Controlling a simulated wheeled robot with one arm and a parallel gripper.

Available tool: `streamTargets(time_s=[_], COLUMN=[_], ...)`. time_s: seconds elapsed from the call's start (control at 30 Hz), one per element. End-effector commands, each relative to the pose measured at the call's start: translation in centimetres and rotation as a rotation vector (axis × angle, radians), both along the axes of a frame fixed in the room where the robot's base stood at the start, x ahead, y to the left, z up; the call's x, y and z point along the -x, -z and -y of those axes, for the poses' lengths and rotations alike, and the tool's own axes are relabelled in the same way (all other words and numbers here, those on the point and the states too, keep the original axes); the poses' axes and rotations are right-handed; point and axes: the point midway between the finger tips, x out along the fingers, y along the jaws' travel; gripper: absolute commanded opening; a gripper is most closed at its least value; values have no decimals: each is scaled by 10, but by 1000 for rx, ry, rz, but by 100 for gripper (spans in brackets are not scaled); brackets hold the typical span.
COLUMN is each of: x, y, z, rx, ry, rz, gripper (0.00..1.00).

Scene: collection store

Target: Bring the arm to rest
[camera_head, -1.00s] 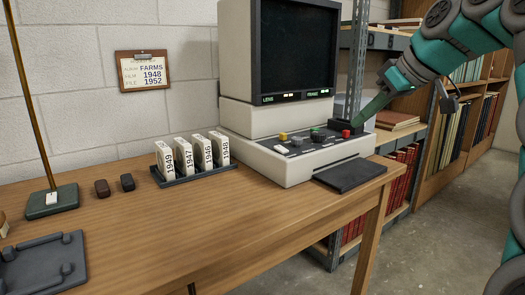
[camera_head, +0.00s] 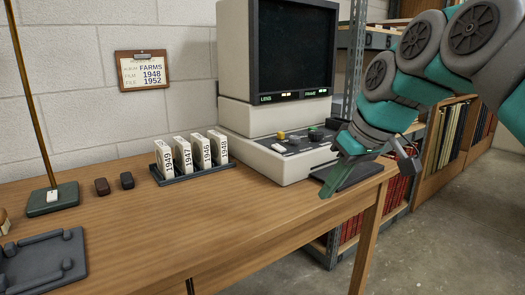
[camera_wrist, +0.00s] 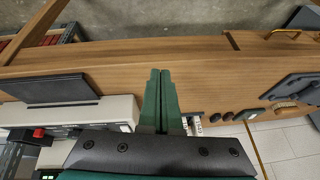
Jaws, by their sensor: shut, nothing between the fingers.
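My arm reaches in from the right in the head view, grey and teal. My gripper (camera_head: 326,190) hangs at the right front of the film reader (camera_head: 277,100), over or just beside the dark pad (camera_head: 352,173) at the table's right end. In the wrist view my gripper (camera_wrist: 161,75) shows as two green fingers lying together with nothing between them. The fingers stand above the wooden table (camera_head: 190,225). I cannot tell how high they are. The arm hides part of the reader's control panel and the pad.
A rack (camera_head: 190,178) of film boxes stands left of the reader. Two small dark blocks (camera_head: 102,187), a lamp base (camera_head: 52,199) and a dark tray (camera_head: 45,262) lie further left. Shelves of books (camera_head: 455,130) stand behind right. The table's front middle is clear.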

Motion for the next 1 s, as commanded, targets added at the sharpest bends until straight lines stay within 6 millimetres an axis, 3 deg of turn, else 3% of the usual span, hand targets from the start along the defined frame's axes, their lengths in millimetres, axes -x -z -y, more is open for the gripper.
streamTargets(time_s=[0.27, 0.6, 0.8, 1.0], x=[78, 191, 246, 266], y=[95, 208, 253, 268], z=[-13, 5, 19, 24], rx=[88, 203, 251, 265], ry=[116, 334, 446, 489], rz=[-202, -424, -515, -546], gripper=[0, 0, 0, 0])
